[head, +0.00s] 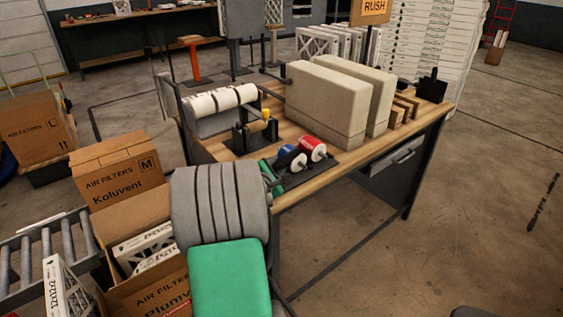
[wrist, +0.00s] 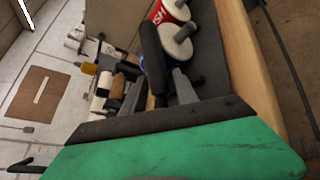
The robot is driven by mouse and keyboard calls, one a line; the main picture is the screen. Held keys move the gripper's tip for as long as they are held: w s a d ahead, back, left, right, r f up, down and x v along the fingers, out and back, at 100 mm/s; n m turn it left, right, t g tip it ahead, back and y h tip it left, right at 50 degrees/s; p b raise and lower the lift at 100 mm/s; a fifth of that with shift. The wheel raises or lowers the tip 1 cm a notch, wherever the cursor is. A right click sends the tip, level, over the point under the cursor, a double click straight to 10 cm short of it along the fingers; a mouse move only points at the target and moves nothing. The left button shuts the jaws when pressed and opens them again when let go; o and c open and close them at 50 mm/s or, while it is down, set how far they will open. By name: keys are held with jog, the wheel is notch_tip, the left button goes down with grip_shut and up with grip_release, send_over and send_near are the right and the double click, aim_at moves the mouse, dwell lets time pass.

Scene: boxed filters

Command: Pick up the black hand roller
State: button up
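A black, rounded handle (wrist: 152,50), which looks like the black hand roller, lies by the tape rolls in the wrist view. I cannot make out its roller end. In the head view a dark shape (head: 285,150) lies beside the blue and white roll, too small to tell for sure. My gripper (head: 271,178) shows only as a green part at the table's near edge, left of the rolls, mostly hidden by my arm. I see nothing held.
A red and white roll (head: 312,149) lies on a dark mat (head: 330,162) on the wooden table (head: 372,148). Cartons (head: 118,170) and a roller conveyor (head: 40,250) are at left.

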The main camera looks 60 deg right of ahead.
jog(key=shift+c, duration=0.3)
grip_shut()
dwell(0.4)
